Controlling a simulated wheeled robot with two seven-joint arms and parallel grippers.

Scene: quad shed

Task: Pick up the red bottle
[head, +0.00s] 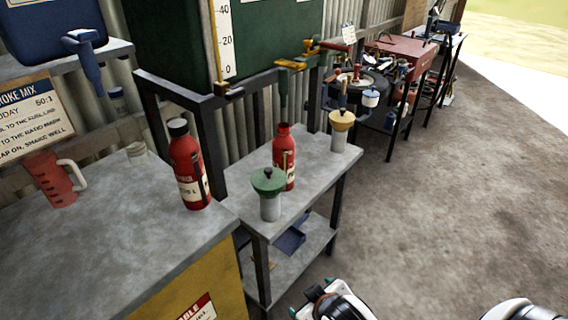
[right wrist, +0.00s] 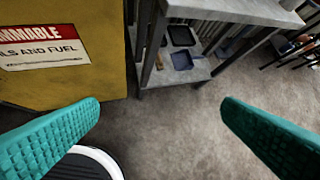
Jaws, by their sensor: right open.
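Two red bottles are in the head view. One red bottle with a black cap and pale label (head: 188,165) stands upright on the grey top of the yellow cabinet, near its right edge. My right gripper (head: 318,298) is low at the bottom of the head view, in front of the table and apart from both bottles. In the right wrist view its teal fingers (right wrist: 160,122) are wide apart with nothing between them. My left gripper is not visible.
A red jug (head: 55,180) is on the yellow cabinet (right wrist: 60,75). Concrete floor at right is clear.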

